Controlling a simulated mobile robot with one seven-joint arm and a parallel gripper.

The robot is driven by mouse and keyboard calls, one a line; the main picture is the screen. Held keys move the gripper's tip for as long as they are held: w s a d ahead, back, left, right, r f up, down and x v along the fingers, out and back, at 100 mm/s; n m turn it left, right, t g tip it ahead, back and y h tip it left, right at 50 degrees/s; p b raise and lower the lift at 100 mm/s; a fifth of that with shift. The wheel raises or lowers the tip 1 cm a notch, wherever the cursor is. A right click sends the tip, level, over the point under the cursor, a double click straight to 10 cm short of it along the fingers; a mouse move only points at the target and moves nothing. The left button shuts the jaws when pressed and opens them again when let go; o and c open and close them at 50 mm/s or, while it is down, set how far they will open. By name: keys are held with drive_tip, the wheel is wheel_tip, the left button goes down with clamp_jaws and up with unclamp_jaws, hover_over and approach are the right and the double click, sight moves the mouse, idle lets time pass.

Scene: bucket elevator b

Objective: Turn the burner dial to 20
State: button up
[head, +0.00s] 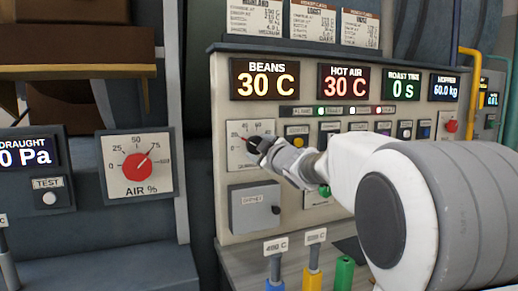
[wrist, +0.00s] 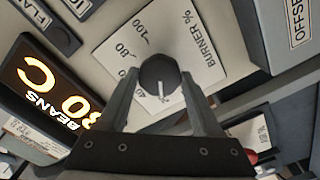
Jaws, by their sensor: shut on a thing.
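The burner dial (wrist: 160,73) is a dark round knob with a white pointer line on a cream plate marked "BURNER %" (wrist: 196,38). In the wrist view its pointer points down toward my palm, past the 40 mark on the low side; the exact reading is not clear. My gripper (wrist: 158,80) has one finger on each side of the knob and is shut on it. In the head view, my gripper (head: 264,149) reaches the dial plate (head: 236,154) at the panel's left and hides most of the knob.
Lit displays for beans (head: 265,79), hot air (head: 345,82) and roast time sit above the dial. A row of buttons (head: 297,135) lies to its right and a grey box (head: 254,208) below. A red air dial (head: 137,166) is on a separate panel. Coloured handles (head: 312,280) stand below.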

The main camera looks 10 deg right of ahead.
drive_tip(key=o, duration=1.4)
drive_tip(key=shift+c, duration=0.2)
drive_tip(key=s+d+p, duration=0.2)
drive_tip(key=s+d, duration=0.1)
drive_tip(key=s, duration=1.4)
drive_tip(key=shift+d, duration=0.2)
